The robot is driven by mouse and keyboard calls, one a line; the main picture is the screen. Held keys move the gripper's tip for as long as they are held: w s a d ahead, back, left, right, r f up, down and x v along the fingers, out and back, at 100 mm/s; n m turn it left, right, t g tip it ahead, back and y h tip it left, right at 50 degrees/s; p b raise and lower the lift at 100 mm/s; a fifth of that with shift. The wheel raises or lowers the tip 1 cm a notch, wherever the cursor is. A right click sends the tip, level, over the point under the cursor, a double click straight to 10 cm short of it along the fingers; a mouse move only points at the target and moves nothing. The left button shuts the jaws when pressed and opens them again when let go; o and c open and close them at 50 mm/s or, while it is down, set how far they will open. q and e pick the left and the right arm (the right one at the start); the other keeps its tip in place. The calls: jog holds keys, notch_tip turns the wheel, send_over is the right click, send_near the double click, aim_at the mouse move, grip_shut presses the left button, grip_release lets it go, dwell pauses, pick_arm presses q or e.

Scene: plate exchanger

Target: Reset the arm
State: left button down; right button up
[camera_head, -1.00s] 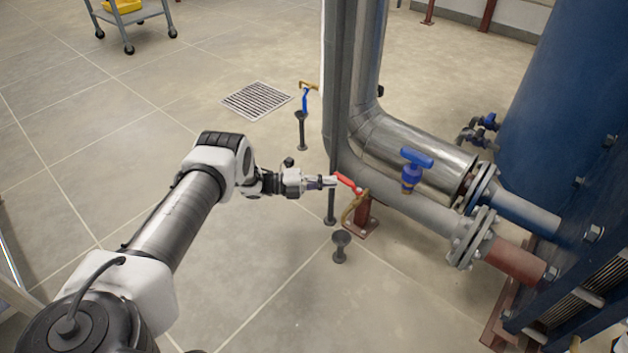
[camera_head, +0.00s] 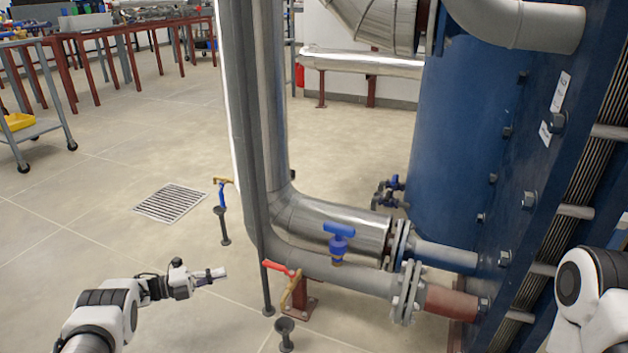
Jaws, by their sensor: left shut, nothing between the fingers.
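My left arm comes in from the lower left. Its gripper (camera_head: 212,275) is shut and empty, held in the air over the floor. It is to the left of the red-handled valve (camera_head: 282,268) and apart from it. A part of my right arm (camera_head: 595,295) shows at the right edge; its gripper is out of the picture.
Grey vertical pipes (camera_head: 250,130) stand in the middle. A blue-handled valve (camera_head: 339,240) sits on the lower pipe, which runs to the blue plate exchanger (camera_head: 540,150). A black funnel drain (camera_head: 285,332) stands below. A floor grate (camera_head: 170,202) lies left; the floor there is open.

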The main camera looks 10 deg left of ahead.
pick_arm(q)
jog(key=w+d+r+h+p, duration=0.2)
jog(key=w+d+r+p, duration=0.25)
jog(key=d+r, duration=0.6)
jog(key=s+d+f+n+t+y+p, duration=0.25)
jog(key=d+n+y, duration=0.45)
jog(key=d+n, duration=0.5)
jog(key=s+f+n+g+y+p, duration=0.1)
jog(key=s+f+n+g+y, duration=0.3)
jog(key=s, duration=0.6)
jog(key=s+f+n+g+y+p, duration=0.1)
jog(key=s+f+n+y, duration=0.1)
jog(key=s+f+n, duration=0.5)
jog(key=s+a+r+n+g+y, duration=0.1)
jog(key=s+a+n+g, duration=0.15)
jog(key=s, duration=0.55)
jog(key=s+a+r+n+g+y, duration=0.1)
jog(key=s+n+g+y, duration=0.15)
jog(key=s, duration=0.65)
jog(key=s+a+r+n+g, duration=0.1)
jog(key=s+a+g, duration=0.15)
jog(key=s, duration=0.55)
notch_tip(320, 180, up, 38)
jog(key=p, duration=3.7)
jog(key=shift+w+d+f+p, duration=0.15)
jog(key=shift+d+f+p, duration=0.05)
jog(key=shift+d+p, duration=0.25)
